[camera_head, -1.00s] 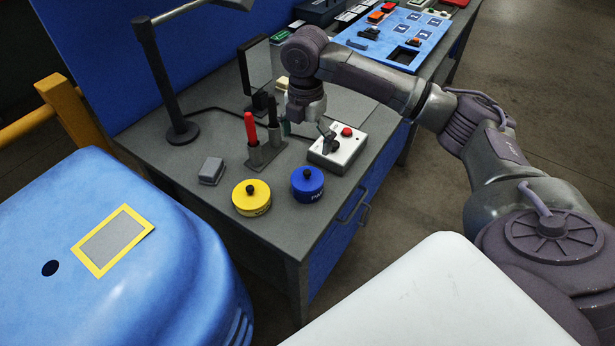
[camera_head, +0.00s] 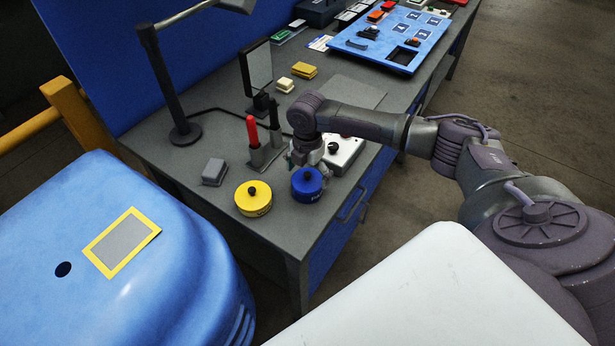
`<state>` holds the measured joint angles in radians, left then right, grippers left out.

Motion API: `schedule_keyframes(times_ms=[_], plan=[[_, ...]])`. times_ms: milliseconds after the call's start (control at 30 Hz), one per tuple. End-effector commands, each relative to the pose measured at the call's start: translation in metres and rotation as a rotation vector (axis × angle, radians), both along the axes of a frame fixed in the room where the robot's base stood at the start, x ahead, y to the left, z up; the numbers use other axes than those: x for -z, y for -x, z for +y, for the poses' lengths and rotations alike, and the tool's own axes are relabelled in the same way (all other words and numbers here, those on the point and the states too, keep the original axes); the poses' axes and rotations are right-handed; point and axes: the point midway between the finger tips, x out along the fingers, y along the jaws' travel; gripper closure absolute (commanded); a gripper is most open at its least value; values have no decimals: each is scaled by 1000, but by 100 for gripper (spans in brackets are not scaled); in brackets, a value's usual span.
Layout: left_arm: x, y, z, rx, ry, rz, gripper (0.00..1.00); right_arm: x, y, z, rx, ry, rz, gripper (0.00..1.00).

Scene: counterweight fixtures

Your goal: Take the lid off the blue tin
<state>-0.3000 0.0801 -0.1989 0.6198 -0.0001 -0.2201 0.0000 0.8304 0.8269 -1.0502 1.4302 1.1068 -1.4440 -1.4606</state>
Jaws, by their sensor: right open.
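The blue tin (camera_head: 308,191) stands upright near the front edge of the grey workbench. Its blue lid (camera_head: 305,179) is on it, with a dark knob on top. My right gripper (camera_head: 307,164) points down just above and behind the blue tin; it is open. The wrist partly hides its fingers, and I cannot tell whether they touch the lid. My left gripper is not in view.
A yellow tin (camera_head: 253,198) stands just left of the blue one. A holder with red and black tools (camera_head: 262,150) and a grey block (camera_head: 214,171) are behind. A white switch box (camera_head: 343,152) is close to my right wrist. A lamp (camera_head: 172,90) stands at the left.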

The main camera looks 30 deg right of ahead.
Motion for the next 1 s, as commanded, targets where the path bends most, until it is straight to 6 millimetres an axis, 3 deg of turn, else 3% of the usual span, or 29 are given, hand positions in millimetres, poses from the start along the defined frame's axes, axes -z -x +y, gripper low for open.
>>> schedule_keyframes(times_ms=[133,700,800,1000], plan=[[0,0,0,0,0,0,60,0,0,0,0,0,0,0],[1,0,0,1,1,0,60,1,0,0,0,-1,1,95],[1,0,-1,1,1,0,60,2,1,1,0,0,2,100],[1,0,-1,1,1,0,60,3,2,1,-1,0,5,100]])
